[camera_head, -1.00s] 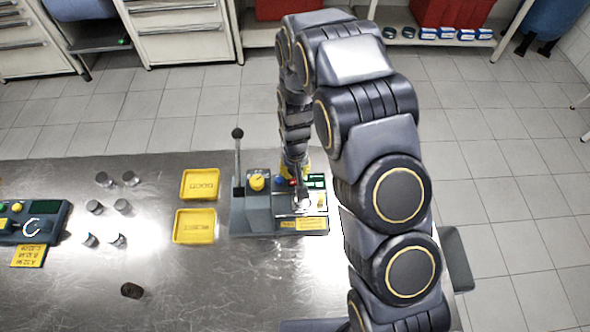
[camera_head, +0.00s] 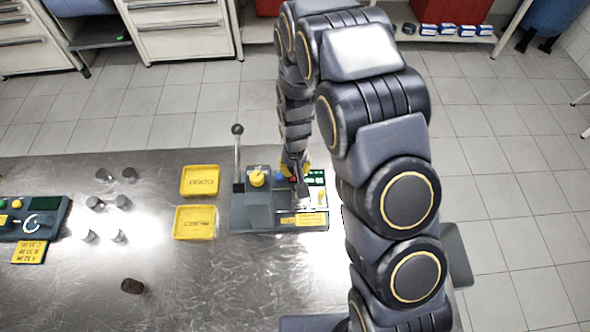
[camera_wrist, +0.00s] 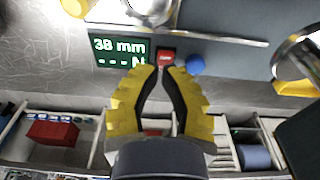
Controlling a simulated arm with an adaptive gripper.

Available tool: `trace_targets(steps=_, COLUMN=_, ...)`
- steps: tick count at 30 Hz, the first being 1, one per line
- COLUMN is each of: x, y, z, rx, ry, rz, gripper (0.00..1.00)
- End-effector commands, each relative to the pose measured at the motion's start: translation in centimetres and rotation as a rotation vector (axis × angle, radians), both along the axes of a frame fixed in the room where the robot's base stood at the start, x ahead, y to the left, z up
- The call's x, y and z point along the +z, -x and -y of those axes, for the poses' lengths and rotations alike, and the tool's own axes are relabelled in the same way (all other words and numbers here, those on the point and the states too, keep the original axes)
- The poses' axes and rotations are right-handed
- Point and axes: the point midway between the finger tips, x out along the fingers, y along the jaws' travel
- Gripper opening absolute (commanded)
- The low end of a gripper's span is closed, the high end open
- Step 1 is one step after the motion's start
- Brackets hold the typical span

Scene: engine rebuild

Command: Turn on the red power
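The red power switch (camera_wrist: 166,56) is a small red block with a pale label, next to a green display in the wrist view. In the head view the red switch (camera_head: 292,180) shows as a small spot beside my gripper. My gripper (camera_wrist: 161,70) has yellow fingers with black inner pads; its tips lie close together, right beside the switch in the picture. Nothing is held between them. I cannot tell whether the tips touch the switch.
A blue button (camera_wrist: 195,65) sits just right of the switch. The green display (camera_wrist: 118,50) reads 38 mm. A yellow knob (camera_head: 257,179) and an upright lever (camera_head: 238,155) stand on the station. Yellow trays (camera_head: 194,236) and several metal cylinders lie to the left.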

Motion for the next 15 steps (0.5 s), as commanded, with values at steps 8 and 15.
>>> trace_targets(steps=8, x=5.8, y=-1.2, z=0.0, rx=0.000, ry=-0.002, rz=0.010, gripper=0.00)
trace_targets(steps=15, x=10.7, y=-2.0, z=0.0, rx=0.000, ry=-0.002, rz=0.008, gripper=0.00)
